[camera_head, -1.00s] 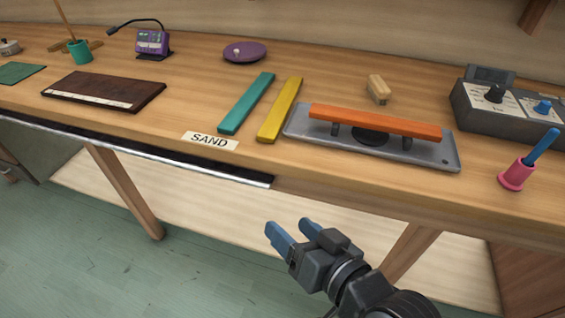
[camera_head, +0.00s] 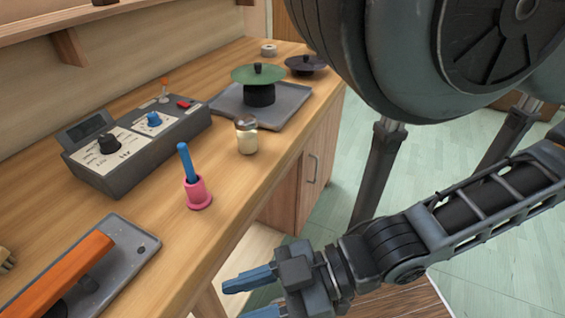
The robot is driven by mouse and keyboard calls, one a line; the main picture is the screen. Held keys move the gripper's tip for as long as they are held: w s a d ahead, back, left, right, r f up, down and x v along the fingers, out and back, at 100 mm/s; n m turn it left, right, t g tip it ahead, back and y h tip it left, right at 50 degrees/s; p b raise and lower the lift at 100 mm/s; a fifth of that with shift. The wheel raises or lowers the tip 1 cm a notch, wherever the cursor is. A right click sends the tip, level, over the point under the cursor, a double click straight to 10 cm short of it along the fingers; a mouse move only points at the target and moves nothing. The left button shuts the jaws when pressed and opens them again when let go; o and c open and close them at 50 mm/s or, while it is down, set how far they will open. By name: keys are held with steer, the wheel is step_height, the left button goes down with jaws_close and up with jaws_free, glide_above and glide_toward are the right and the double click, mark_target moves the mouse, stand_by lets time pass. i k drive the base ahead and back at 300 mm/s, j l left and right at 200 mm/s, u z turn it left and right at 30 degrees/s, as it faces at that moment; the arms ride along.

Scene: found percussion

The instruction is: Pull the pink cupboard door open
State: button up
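A cupboard door (camera_head: 320,157) with a metal bar handle (camera_head: 314,169) is under the far right end of the workbench. It looks wood-toned with a slight pinkish tint, and no strongly pink door shows. It appears shut. My gripper (camera_head: 244,296) is low at the bottom of the view, in front of the bench and well short of the handle. Its two blue fingers are spread apart with nothing seen between them. The lower finger is partly cut off by the picture edge.
A large dark rounded object (camera_head: 400,60) on legs stands close at the right, near the cupboard. The benchtop (camera_head: 130,200) holds a grey control box (camera_head: 135,150), a pink holder (camera_head: 198,193), a jar (camera_head: 247,138) and a grey tray (camera_head: 222,108). Green floor (camera_head: 345,195) shows before the door.

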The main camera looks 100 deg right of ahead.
mark_target(323, 166)
steer(key=z, duration=2.15)
steer(key=k+j+z, duration=0.1)
steer(key=k+z, duration=0.25)
steer(key=k, duration=0.15)
steer(key=k+z, duration=0.3)
steer(key=k, duration=0.2)
steer(key=l, duration=0.05)
